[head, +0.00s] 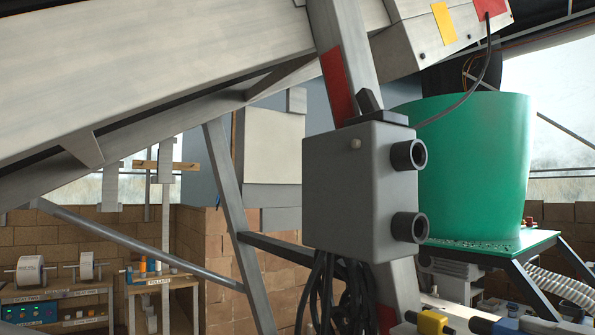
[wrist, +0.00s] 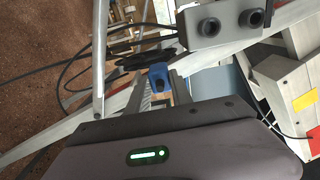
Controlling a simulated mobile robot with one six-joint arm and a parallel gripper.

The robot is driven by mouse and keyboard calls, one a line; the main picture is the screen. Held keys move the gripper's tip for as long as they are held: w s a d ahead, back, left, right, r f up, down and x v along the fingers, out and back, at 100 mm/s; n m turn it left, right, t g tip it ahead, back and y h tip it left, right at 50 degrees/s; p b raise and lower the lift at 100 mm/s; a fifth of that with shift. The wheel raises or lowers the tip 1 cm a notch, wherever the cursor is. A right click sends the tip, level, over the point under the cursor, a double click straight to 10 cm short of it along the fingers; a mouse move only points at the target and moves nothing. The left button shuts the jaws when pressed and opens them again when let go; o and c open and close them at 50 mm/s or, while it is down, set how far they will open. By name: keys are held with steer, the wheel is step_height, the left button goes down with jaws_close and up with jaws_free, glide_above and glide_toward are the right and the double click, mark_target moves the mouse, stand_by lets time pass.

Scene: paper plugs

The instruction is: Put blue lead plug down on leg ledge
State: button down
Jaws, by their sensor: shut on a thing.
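The blue lead plug (wrist: 158,75) shows in the wrist view between the tips of my gripper (wrist: 159,86), which is shut on it. A dark lead lies by the plug, among looping black cables. The grey machine leg (head: 345,60) runs down behind the socket box in the head view. I cannot clearly make out the leg ledge. My gripper is not clear in the head view. A blue piece (head: 481,325) and a yellow piece (head: 432,322) show at that view's bottom edge; I cannot tell whether that blue piece is the held plug.
The grey box (head: 352,185) with two round sockets is beside the held plug in the wrist view (wrist: 218,28). Black cables (head: 340,290) hang below it. A green bin (head: 465,165) stands at right. Sloping metal struts (head: 232,210) cross the space at left.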

steer(key=w+d+p, duration=0.5)
steer(key=w+d, duration=0.2)
steer(key=d, duration=0.6)
steer(key=shift+w, duration=0.3)
steer(key=shift+d, duration=0.15)
